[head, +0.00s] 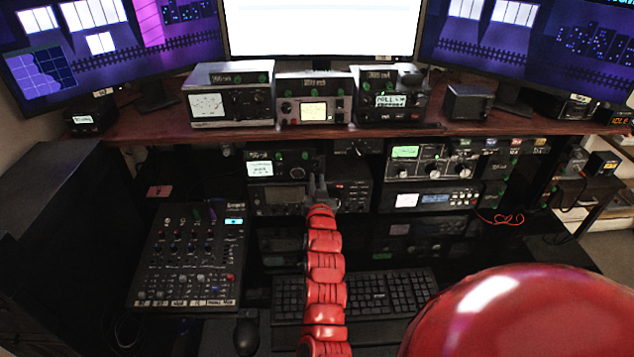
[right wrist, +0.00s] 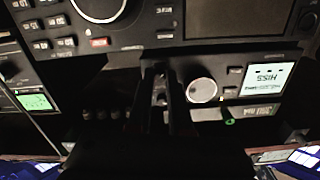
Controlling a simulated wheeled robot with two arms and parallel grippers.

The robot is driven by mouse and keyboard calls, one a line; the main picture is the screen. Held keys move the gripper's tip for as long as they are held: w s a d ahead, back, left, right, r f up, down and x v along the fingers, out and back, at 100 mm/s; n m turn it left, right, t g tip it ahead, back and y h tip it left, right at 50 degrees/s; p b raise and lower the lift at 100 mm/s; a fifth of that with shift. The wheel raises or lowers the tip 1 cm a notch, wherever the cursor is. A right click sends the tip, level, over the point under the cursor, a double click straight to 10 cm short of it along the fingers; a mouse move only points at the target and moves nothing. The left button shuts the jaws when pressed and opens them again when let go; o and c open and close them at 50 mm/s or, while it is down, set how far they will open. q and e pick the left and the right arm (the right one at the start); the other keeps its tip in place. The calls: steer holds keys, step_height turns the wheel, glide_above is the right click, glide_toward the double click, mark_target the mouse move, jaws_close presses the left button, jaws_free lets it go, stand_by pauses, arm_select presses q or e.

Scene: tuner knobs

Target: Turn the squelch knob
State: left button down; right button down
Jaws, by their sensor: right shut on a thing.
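My right gripper (head: 318,186) reaches the radio stack under the shelf, at the end of my red arm. In the right wrist view its two dark fingers (right wrist: 160,84) are closed around a small dark knob on the upper radio's front; the knob is mostly hidden between them, and no label on it can be read. That radio's larger silver knob (right wrist: 201,90) is beside the fingers, apart from them. The radio's lit display (right wrist: 268,78), upside down in this view, also shows in the head view (head: 259,169). My left gripper is not in view.
A larger radio (head: 285,200) sits directly below the gripped one. A mixer (head: 190,255) stands at left and a keyboard (head: 390,293) lies in front. More radios stand on the wooden shelf (head: 500,125) above and at right. Red cables (head: 500,217) hang at right.

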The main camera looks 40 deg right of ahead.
steer(key=m+b, duration=0.1)
steer(key=b, duration=0.1)
steer(key=m+b, duration=0.2)
steer(key=shift+f, duration=0.3)
steer(key=shift+r+m, duration=0.25)
steer(key=shift+m, duration=0.95)
steer(key=c, duration=0.8)
jaws_free()
